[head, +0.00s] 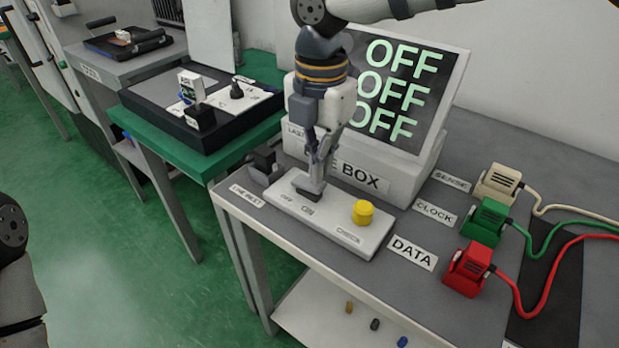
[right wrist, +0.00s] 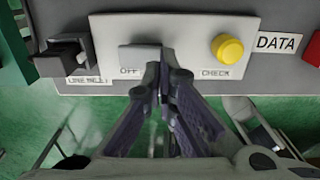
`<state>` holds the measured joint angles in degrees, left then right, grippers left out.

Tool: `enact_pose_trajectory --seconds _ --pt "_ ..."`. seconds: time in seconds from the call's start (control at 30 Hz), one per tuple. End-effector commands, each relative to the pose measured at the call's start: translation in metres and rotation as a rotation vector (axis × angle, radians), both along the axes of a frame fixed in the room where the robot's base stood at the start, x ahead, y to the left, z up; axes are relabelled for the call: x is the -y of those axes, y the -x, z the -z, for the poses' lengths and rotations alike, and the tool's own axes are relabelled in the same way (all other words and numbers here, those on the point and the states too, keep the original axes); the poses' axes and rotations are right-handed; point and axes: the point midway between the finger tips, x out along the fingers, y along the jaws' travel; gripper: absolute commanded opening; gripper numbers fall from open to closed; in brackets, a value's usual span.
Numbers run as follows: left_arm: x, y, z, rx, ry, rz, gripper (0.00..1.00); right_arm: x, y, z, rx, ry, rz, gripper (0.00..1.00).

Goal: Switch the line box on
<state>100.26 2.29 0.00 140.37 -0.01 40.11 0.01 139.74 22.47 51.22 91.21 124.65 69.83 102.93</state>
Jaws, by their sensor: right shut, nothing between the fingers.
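The line box (head: 425,165) is a grey-white console with a slanted dark screen reading OFF on three lines. In front of it lies a white switch panel (head: 365,240) with a grey rocker switch (right wrist: 140,58) between OFF and ON marks, and a yellow knob (head: 362,212) by CHECK. The knob also shows in the right wrist view (right wrist: 228,49). My right gripper (head: 318,180) is shut and empty, pointing down at the rocker and partly hiding it. In the right wrist view its fingertips (right wrist: 164,72) are close to the rocker's near right corner; touching cannot be told. My left gripper is not in view.
A black plug (head: 265,162) sits left of the panel by a line inlet label. Cream (head: 497,184), green (head: 485,221) and red (head: 468,269) plugs with cables stand at the right. A green bench (head: 150,130) with a black tray is at the left.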

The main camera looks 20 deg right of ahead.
Motion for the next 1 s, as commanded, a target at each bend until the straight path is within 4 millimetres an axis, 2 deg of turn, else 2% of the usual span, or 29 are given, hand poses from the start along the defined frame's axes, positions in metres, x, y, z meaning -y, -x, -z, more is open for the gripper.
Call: enact_pose_trajectory --seconds 1.0 --pt "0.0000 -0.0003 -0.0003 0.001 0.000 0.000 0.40 0.0000 -0.0001 0.0095 0.000 0.000 0.000 0.00"
